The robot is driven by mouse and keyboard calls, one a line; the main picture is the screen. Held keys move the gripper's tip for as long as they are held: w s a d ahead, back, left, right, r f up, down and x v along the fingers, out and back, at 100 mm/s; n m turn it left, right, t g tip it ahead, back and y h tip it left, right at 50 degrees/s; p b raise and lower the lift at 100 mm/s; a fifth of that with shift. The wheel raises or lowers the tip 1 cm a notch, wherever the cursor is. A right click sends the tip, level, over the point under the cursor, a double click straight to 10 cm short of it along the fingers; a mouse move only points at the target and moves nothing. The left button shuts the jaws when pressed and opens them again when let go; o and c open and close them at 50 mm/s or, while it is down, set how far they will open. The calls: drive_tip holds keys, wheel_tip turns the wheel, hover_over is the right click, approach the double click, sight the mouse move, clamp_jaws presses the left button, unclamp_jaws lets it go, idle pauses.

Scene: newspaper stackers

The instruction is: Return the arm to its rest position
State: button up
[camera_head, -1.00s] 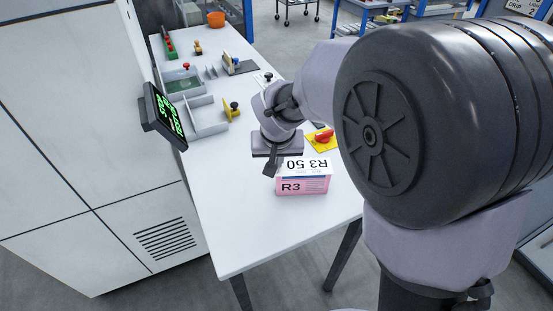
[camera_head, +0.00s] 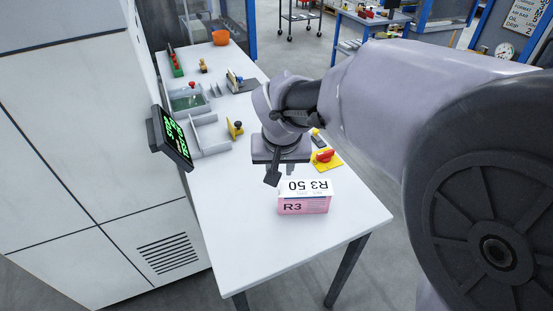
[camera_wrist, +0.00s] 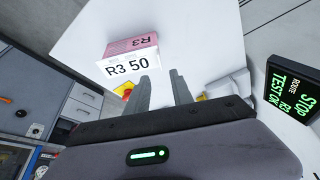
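My gripper (camera_head: 278,175) hangs over the white table, behind the pink and white box marked R3 50 (camera_head: 303,204). In the wrist view the two fingers of my gripper (camera_wrist: 163,85) stand apart with nothing between them. The box (camera_wrist: 130,66) lies on the table beyond the fingertips, clear of them. My arm reaches in from the right of the head view, bent, with its large dark joint close to the camera.
The table's front is clear.

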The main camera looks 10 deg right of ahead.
drive_tip(key=p+v, duration=0.2)
drive_tip(key=v, duration=0.5)
drive_tip(key=s+d+f+m+y+b, duration=0.1)
drive_tip(key=s+d+b, duration=0.1)
drive_tip(key=s, duration=0.7)
drive_tip(key=s+d+f+m+t+y+b, duration=0.1)
drive_tip(key=s+d+f+m+b, duration=0.1)
drive_tip(key=s, duration=0.7)
drive_tip(key=shift+s+b, duration=0.25)
drive_tip(key=shift+b, duration=0.05)
